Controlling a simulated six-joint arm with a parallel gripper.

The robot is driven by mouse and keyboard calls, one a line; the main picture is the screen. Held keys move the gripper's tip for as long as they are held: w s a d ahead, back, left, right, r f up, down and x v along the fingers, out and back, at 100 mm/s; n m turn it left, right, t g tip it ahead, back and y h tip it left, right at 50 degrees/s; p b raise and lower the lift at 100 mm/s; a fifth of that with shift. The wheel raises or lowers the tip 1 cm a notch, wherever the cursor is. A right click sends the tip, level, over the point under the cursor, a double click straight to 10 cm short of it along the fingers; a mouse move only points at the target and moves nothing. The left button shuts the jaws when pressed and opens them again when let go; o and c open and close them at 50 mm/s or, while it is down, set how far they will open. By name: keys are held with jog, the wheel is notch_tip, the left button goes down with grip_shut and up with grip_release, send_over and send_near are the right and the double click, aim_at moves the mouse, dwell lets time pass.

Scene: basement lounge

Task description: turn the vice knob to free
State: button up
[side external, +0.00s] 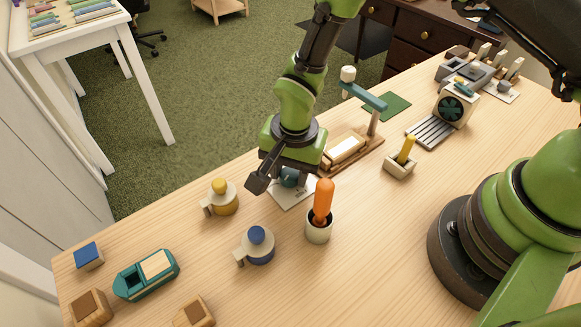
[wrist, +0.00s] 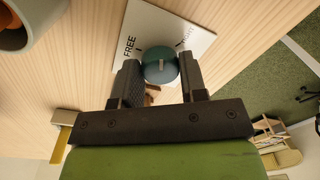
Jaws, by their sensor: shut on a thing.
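The vice knob is a round teal knob (wrist: 159,66) on a white plate (wrist: 187,29). The word FREE is printed left of the knob in the wrist view; a second word to the right is partly hidden. A short pale mark on the knob points roughly up the picture, between the two words. My gripper (wrist: 160,76) has one finger on each side of the knob and is shut on it. In the side external view, my gripper (side external: 282,176) is down over the plate (side external: 292,197) and the knob (side external: 290,178) is partly hidden.
An orange-handled tool (side external: 323,202) stands in a cup (side external: 318,231) close to my gripper. A yellow-lidded mug (side external: 221,200) and a blue-lidded mug (side external: 257,245) are nearby. A wooden stand with a teal arm (side external: 368,98) is behind.

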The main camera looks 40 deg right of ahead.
aim_at(294, 172)
jog(key=n, duration=0.5)
jog(key=shift+n, duration=0.4)
jog(key=shift+w, duration=0.1)
dwell(0.3)
jog(key=o, duration=0.9)
jog(key=shift+r, duration=0.1)
jog(key=r, duration=0.9)
jog(key=shift+s+d+r, duration=0.2)
jog(key=shift+d+r, duration=0.1)
jog(key=shift+r, duration=0.1)
